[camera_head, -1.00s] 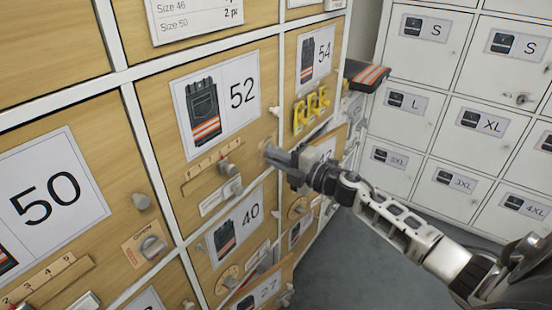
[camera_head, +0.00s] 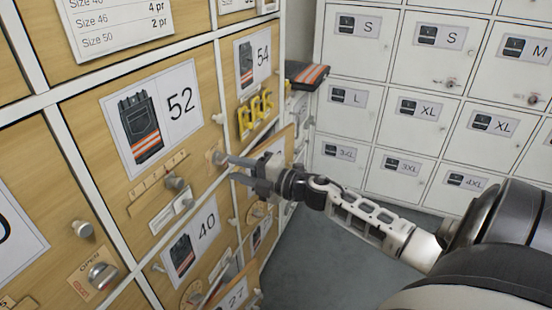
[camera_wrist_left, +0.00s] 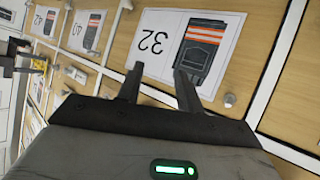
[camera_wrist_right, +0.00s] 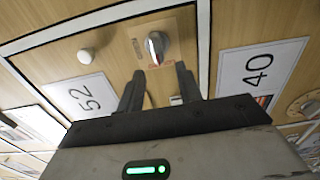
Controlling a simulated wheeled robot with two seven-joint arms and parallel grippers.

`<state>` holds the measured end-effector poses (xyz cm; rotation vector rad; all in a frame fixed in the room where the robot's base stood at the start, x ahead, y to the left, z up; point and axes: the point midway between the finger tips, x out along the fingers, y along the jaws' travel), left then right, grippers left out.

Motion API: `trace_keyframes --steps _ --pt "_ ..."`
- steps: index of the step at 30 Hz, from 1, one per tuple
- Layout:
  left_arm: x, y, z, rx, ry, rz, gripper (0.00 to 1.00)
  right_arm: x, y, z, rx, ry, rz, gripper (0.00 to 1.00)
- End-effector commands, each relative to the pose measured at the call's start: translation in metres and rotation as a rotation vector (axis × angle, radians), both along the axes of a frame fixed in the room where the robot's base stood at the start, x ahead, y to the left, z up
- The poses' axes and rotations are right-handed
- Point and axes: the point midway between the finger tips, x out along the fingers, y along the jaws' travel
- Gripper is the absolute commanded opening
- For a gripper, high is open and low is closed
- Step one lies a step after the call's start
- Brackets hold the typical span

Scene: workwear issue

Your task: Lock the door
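The wooden locker door marked 52 (camera_head: 190,85) looks flush with its frame. A round metal turn-knob on a small plate (camera_head: 217,157) sits near its right edge. It shows larger in the right wrist view (camera_wrist_right: 154,47), with a red mark on the knob; the plate's lettering is too small to read. My right gripper (camera_head: 235,169) is just in front of this knob, fingers apart and empty. In the right wrist view the fingertips (camera_wrist_right: 159,76) lie just below the knob, apart from it. My left gripper (camera_wrist_left: 157,76) is open and empty, facing a door marked 32 (camera_wrist_left: 165,40).
Another turn-knob with an OPEN plate (camera_head: 100,274) is at lower left. Door 40 (camera_head: 192,245) is below door 52. A dark folded garment (camera_head: 306,74) juts out behind. White lockers (camera_head: 380,100) stand at right; grey floor is clear.

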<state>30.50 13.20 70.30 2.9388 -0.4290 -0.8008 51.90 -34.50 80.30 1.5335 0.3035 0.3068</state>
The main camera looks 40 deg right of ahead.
Motion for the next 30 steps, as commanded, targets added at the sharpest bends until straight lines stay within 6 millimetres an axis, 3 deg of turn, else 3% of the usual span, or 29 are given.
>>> trace_keyframes --steps 9,15,30 --pt "0.000 0.000 0.000 0.001 0.000 0.000 0.36 -0.071 -0.029 -0.001 -0.001 0.005 -0.001 0.35" --pt "0.000 0.000 0.000 0.001 0.001 0.001 0.36 -0.099 -0.040 0.000 -0.002 0.001 0.000 0.35" --pt "0.000 0.000 0.000 0.001 0.001 0.001 0.36 -0.108 -0.045 0.001 -0.001 0.000 0.000 0.35"
